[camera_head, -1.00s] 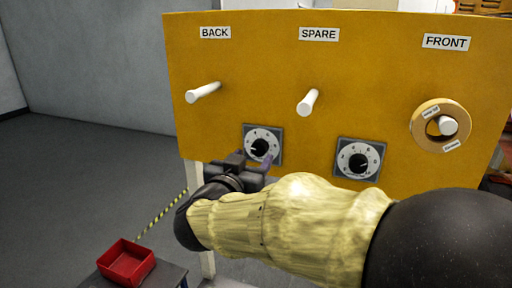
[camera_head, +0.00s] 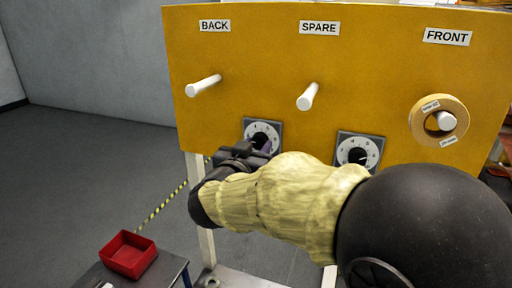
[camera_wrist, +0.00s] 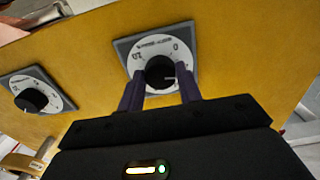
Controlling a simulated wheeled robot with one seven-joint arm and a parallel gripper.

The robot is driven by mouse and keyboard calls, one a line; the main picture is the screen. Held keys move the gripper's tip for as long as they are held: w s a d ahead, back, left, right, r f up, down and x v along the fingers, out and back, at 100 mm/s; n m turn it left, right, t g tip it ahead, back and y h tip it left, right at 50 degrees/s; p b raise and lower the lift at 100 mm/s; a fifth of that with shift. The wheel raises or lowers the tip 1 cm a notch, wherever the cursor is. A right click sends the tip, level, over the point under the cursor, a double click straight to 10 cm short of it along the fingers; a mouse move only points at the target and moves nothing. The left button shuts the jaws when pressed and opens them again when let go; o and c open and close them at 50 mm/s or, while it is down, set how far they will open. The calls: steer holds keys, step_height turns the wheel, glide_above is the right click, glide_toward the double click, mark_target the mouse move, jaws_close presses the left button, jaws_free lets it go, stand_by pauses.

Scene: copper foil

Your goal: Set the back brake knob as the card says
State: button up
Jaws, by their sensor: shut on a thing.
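The left brake dial (camera_head: 271,128) is a grey square plate with a white numbered face. It sits low on the yellow panel, between the BACK and SPARE pegs. My gripper (camera_head: 248,152) is at its lower side and partly covers it. In the wrist view its purple fingers (camera_wrist: 159,80) are shut on the black knob (camera_wrist: 158,69), one on each side. A pale mark shows on the knob's right side there; the reading is unclear. A second dial (camera_head: 358,150) sits further right, also in the wrist view (camera_wrist: 36,92). No readable card is in view.
White pegs stick out under BACK (camera_head: 203,86) and SPARE (camera_head: 308,96). A tan ring (camera_head: 420,125) with small unreadable labels hangs on the FRONT peg (camera_head: 440,121). A red tray (camera_head: 128,255) stands on a low table at lower left. The floor at left is clear.

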steer(key=shift+f+m+b, duration=0.15)
steer(key=shift+m+b, duration=0.25)
steer(key=shift+b, duration=0.05)
steer(key=shift+f+m+b, duration=0.1)
steer(key=shift+m+b, duration=0.8)
steer(key=shift+b, duration=0.1)
steer(key=m+b, duration=0.3)
steer(key=shift+b, duration=0.3)
steer(key=m+b, duration=0.3)
steer(key=shift+m, duration=0.3)
steer(key=shift+r+m+b, duration=0.2)
steer(key=shift+m+b, duration=0.35)
steer(key=shift+m, duration=0.15)
steer(key=shift+a, duration=0.1)
steer(key=o, duration=1)
